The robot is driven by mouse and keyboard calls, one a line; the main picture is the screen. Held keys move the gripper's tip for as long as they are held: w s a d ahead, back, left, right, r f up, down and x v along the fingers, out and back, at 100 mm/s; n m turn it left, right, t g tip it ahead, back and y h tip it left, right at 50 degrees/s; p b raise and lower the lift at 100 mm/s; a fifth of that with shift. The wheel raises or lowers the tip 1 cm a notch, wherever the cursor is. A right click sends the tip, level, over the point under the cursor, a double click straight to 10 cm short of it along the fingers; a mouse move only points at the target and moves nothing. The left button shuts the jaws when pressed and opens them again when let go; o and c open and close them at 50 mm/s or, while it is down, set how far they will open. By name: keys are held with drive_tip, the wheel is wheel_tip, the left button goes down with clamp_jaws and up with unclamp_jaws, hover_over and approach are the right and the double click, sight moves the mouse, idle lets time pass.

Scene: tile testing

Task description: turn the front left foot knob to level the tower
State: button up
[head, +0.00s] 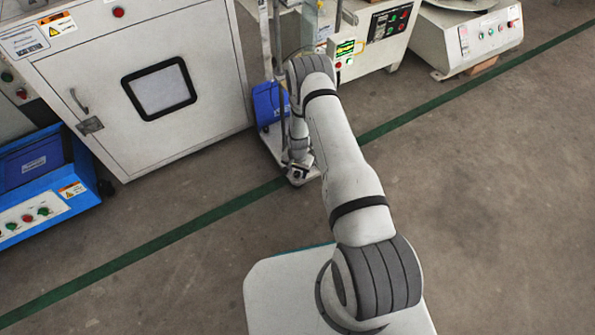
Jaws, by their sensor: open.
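The tower (266,40) is a narrow upright frame with metal posts on a pale base plate (272,148), at the top middle of the head view. A blue panel or box (268,103) is low between its posts. My arm reaches forward and down to the tower's near corner. My gripper (298,176) is open, low at that front corner and close to the floor. The front left foot knob cannot be made out, and my gripper and wrist cover much of that corner. I cannot tell whether the fingers are around the knob or touching it.
A large white cabinet (205,60) stands left of the tower, and a blue machine (45,180) is at the far left. A white control unit (385,40) and another machine (480,38) are at right. A green line (215,212) crosses the open floor (480,180).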

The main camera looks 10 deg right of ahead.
sight(297, 173)
wheel_tip(297, 173, up, 8)
drive_tip(key=p, duration=0.2)
drive_tip(key=shift+f+p, duration=0.25)
drive_tip(key=shift+p, duration=0.15)
